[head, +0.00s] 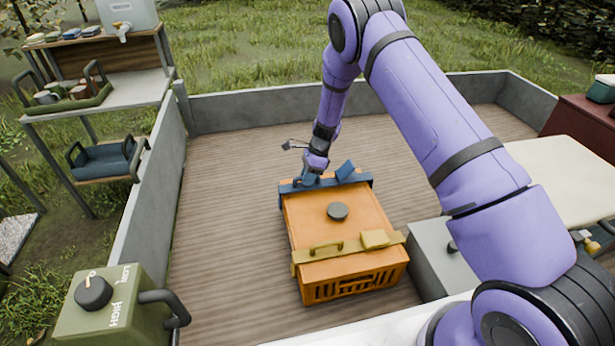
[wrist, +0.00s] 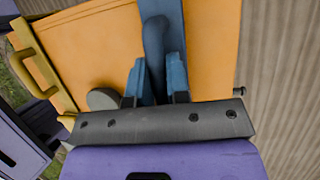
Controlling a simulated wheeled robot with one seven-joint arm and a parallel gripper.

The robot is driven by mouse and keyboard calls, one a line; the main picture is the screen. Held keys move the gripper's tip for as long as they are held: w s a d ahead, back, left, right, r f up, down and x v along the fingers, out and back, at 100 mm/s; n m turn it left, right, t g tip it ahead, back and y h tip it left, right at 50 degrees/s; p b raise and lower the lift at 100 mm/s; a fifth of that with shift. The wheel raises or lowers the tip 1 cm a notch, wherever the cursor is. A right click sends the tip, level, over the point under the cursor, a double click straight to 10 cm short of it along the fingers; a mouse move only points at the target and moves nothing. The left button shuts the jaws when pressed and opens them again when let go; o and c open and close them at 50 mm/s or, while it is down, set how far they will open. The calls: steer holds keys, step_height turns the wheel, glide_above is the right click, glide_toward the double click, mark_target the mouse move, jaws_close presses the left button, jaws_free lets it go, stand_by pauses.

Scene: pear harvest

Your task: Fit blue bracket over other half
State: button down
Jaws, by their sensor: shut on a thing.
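The blue bracket (head: 358,180) lies across the far end of an orange crate's (head: 318,215) top, with a raised block on its right part. In the wrist view the bracket (wrist: 175,20) runs across the orange surface (wrist: 95,45), and its dark blue handle stands between my fingers. My gripper (head: 311,172) is shut on that handle; its blue fingers show in the wrist view (wrist: 156,84). A yellow bracket (head: 300,256) with a handle and block sits across the crate's near end. Whether the blue bracket is fully seated cannot be told.
A grey box (head: 437,255) stands close to the crate's right. A green canister (head: 110,305) is at the near left. Low grey walls (head: 260,103) enclose the wooden floor, which is clear left of the crate.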

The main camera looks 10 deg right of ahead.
steer(key=shift+f, duration=1.05)
steer(key=c, duration=1)
jaws_free()
steer(key=s+d+r+n+t, duration=0.1)
steer(key=s+d+r+n, duration=0.15)
steer(key=r, duration=1.15)
steer(key=s+d+r+n, duration=0.15)
steer(key=d+r, duration=0.25)
steer(key=r, duration=1)
steer(key=s+d+r+n+t+h, duration=0.15)
steer(key=s+r+n, duration=0.35)
steer(key=s+r, duration=0.7)
steer(key=s+d+r+n+t+h, duration=0.1)
steer(key=s+r+n, duration=0.2)
steer(key=s, duration=0.5)
steer(key=s+d+r+n+t+h, duration=0.1)
steer(key=s+d+r+n+t, duration=0.1)
steer(key=s, duration=0.7)
steer(key=s+d+r+n+t+h, duration=0.1)
steer(key=s+r+n, duration=0.3)
steer(key=s, duration=0.5)
steer(key=shift+d+r+t, duration=0.25)
steer(key=shift+d+t, duration=0.2)
steer(key=shift+d, duration=0.3)
